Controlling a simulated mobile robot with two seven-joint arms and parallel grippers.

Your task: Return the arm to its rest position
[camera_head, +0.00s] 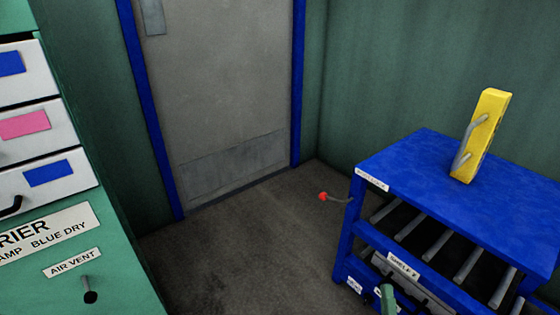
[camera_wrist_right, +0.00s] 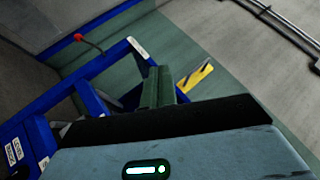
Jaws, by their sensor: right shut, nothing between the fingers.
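My right gripper (camera_head: 388,298) shows only as a green tip at the bottom edge of the head view, in front of the lower part of the blue rack. In the right wrist view its green fingers (camera_wrist_right: 163,88) are together with nothing between them. The rest of my right arm is out of the head view. My left gripper is in neither view.
A blue rack (camera_head: 425,170) with rollers stands at the right. A yellow block with a handle (camera_head: 483,135) stands on its top. A red-knobbed lever (camera_head: 323,197) sticks out at its left. A green drawer cabinet (camera_head: 110,275) stands at the left. Floor (camera_head: 230,250) between is clear.

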